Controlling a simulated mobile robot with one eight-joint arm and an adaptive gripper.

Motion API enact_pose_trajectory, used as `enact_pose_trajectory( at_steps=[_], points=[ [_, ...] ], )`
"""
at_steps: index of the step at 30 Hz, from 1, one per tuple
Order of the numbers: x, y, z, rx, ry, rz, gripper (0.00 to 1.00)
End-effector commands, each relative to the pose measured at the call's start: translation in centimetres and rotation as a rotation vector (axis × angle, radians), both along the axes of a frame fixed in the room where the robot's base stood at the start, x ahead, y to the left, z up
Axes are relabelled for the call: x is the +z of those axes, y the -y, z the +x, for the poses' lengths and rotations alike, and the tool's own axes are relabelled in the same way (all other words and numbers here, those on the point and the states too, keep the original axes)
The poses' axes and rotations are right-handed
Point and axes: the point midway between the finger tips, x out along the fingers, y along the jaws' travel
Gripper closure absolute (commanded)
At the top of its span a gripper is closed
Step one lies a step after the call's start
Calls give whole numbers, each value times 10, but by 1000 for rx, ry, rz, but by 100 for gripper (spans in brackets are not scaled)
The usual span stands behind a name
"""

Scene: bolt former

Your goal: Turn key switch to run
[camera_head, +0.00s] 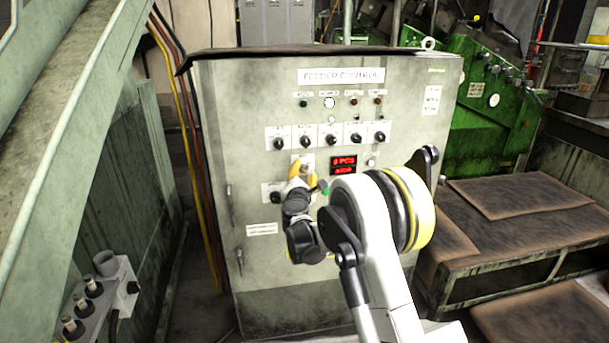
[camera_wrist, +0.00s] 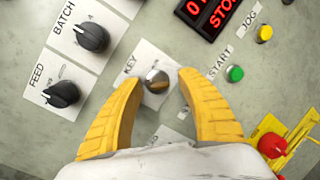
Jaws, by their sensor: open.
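The key switch (camera_wrist: 156,80) is a round metal knob on a white plate marked KEY in the wrist view. My gripper (camera_wrist: 158,88) has two yellow fingers spread open, one on each side of the key switch. I cannot tell whether either finger touches it. The position marks on the plate are too small to read. In the head view my gripper (camera_head: 301,172) is against the grey feeder control panel (camera_head: 220,120), below the row of black knobs, and it largely hides the key switch.
Near the key switch are the black BATCH knob (camera_wrist: 91,37), black FEED knob (camera_wrist: 61,94), green START button (camera_wrist: 235,74), yellow JOG button (camera_wrist: 264,33) and a red button (camera_wrist: 271,145). A red display (camera_wrist: 208,12) is above. A brown-topped bench (camera_head: 520,197) stands right of the panel.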

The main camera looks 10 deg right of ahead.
Motion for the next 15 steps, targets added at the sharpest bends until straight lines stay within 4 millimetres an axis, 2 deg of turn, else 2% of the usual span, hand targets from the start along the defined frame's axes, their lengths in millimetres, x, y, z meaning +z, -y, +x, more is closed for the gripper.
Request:
enact_pose_trajectory(
  at_steps=[5,6,10,15],
  points=[
    [0,0,0,0,0,0,55],
    [0,0,0,0,0,0,60],
    [0,0,0,0,0,0,100],
    [0,0,0,0,0,0,100]
  ],
)
